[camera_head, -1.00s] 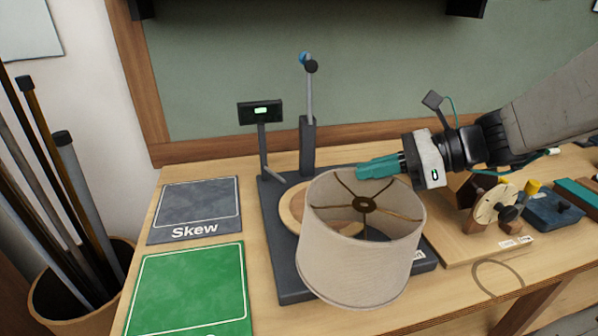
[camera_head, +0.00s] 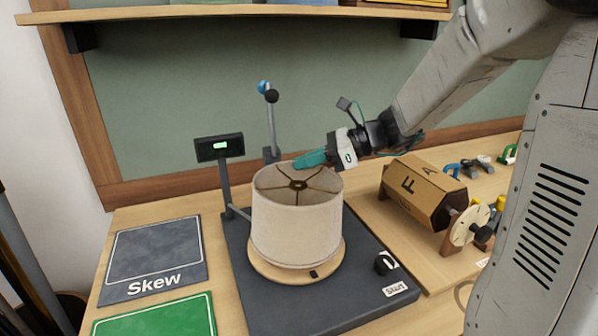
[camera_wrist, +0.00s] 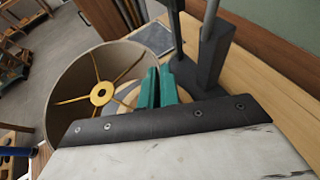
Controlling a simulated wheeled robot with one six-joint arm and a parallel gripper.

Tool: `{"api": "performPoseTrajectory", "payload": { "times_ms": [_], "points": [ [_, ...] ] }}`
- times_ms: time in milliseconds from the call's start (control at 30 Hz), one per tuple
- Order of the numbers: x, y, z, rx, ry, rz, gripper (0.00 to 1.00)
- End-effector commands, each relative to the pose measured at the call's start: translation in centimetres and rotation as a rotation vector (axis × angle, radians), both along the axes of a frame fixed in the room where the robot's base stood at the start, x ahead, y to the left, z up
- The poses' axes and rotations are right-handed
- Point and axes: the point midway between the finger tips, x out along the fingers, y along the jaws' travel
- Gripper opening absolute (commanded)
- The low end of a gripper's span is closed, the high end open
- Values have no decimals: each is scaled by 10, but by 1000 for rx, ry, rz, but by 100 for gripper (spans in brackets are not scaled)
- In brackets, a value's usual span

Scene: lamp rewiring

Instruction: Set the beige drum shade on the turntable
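The beige drum shade (camera_head: 296,226) is upright over the round wooden disc of the turntable (camera_head: 262,270), on a dark base (camera_head: 360,308). The disc shows around the shade's lower edge; I cannot tell whether the shade rests on it or hangs just above. My gripper (camera_head: 311,159) is at the shade's far top rim, its teal fingers closed about the rim. In the wrist view the fingers (camera_wrist: 157,88) stand at the rim of the shade (camera_wrist: 75,75), with its brass spokes and hub inside.
A small display on a post (camera_head: 219,148) and a lever post with a blue knob (camera_head: 268,110) stand close behind the shade. A grey "Skew" mat (camera_head: 150,250) and a green mat (camera_head: 160,322) lie left.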

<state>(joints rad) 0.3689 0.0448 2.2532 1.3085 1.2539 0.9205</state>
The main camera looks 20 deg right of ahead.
Motion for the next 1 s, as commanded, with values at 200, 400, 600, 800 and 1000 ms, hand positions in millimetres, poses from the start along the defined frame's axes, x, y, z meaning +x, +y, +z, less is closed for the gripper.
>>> {"api": "performPoseTrajectory", "payload": {
  "times_ms": [200, 400, 600, 800, 1000],
  "points": [
    [25, -1, -3, 0, 0, 2, 0],
    [26, -1, -22, 2, 4, 1, 0],
    [26, -1, -38, 0, 0, 2, 0],
    [25, -1, -38, 0, 0, 2, 0],
    [25, -1, -42, 0, 0, 2, 20]
  ]
}}
